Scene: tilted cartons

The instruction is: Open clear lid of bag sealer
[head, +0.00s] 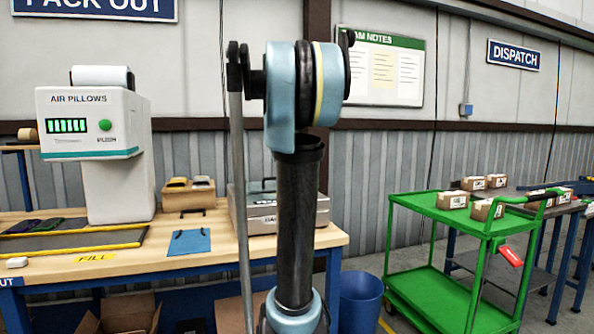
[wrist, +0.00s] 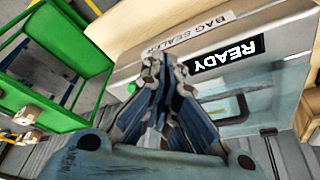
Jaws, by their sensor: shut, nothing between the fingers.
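The bag sealer (head: 240,208) is a grey box on the right part of the wooden bench, partly hidden behind my arm in the head view. In the wrist view its front (wrist: 215,58) shows a "BAG SEALER" label, a "READY" display and a green button. The clear lid (wrist: 232,112) looks bluish and see-through, with a dark handle-like bar on it, and appears down. My gripper (wrist: 161,62) is shut and empty, its fingertips in front of the sealer near the label. I cannot tell whether they touch it. My gripper is not visible in the head view.
A white air pillow machine (head: 95,150) stands on the bench (head: 180,260) at left, with a wooden box (head: 188,195) and a blue sheet (head: 190,242) nearby. A blue bin (head: 360,300) is beside the bench. A green cart (head: 440,210) with cartons stands at right.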

